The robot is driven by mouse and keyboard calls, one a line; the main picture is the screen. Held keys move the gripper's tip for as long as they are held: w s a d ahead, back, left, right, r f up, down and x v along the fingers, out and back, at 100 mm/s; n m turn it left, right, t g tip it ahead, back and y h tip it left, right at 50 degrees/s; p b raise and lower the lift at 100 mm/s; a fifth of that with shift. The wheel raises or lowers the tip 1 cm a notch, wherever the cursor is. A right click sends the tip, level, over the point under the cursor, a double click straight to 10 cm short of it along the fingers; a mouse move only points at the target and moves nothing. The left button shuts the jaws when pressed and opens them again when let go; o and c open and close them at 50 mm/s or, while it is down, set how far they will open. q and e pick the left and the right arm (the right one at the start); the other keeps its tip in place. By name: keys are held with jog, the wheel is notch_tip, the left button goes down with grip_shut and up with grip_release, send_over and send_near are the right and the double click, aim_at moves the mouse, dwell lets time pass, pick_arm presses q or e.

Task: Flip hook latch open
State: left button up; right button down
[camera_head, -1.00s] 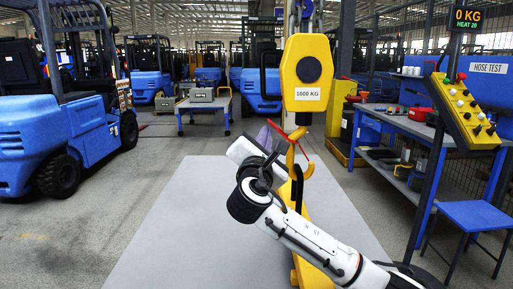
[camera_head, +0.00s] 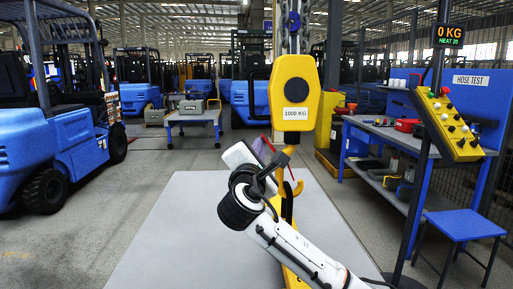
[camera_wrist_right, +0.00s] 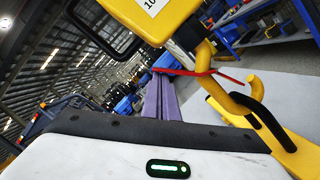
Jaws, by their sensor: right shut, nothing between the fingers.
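A yellow hoist block (camera_head: 296,90) labelled 1000 KG hangs above a yellow hook (camera_head: 298,188). In the right wrist view the hook (camera_wrist_right: 216,92) curves below the block, its tip at the right. A thin red latch (camera_wrist_right: 228,76) lies across the hook's throat and beyond it on both sides. My right gripper (camera_wrist_right: 165,76) has two purple fingers pressed together, empty. Their tips overlap the red latch's left end in the picture; I cannot tell whether they touch. In the head view the purple fingers (camera_head: 263,149) show left of the hook, partly behind my dark wrist. My left gripper is out of view.
A yellow beam (camera_wrist_right: 289,146) with a black handle (camera_wrist_right: 263,118) stands under the hook. A grey mat (camera_head: 165,240) covers the floor. A blue workbench (camera_head: 385,135) and a post with a yellow control box (camera_head: 452,128) stand at the right. A blue forklift (camera_head: 50,130) stands left.

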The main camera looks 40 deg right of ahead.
pick_arm(q)
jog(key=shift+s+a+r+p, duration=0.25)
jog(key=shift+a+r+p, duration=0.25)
jog(key=shift+p, duration=0.5)
pick_arm(e)
jog(key=shift+s+d+r+m+g, duration=0.35)
jog(key=shift+r+m, duration=0.2)
jog(key=shift+m, duration=0.45)
jog(key=shift+s+d+r+m+g, duration=0.1)
jog(key=shift+d+r+m+g, duration=0.25)
jog(key=shift+m, duration=0.65)
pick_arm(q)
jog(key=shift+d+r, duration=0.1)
pick_arm(e)
jog(key=shift+r, duration=0.15)
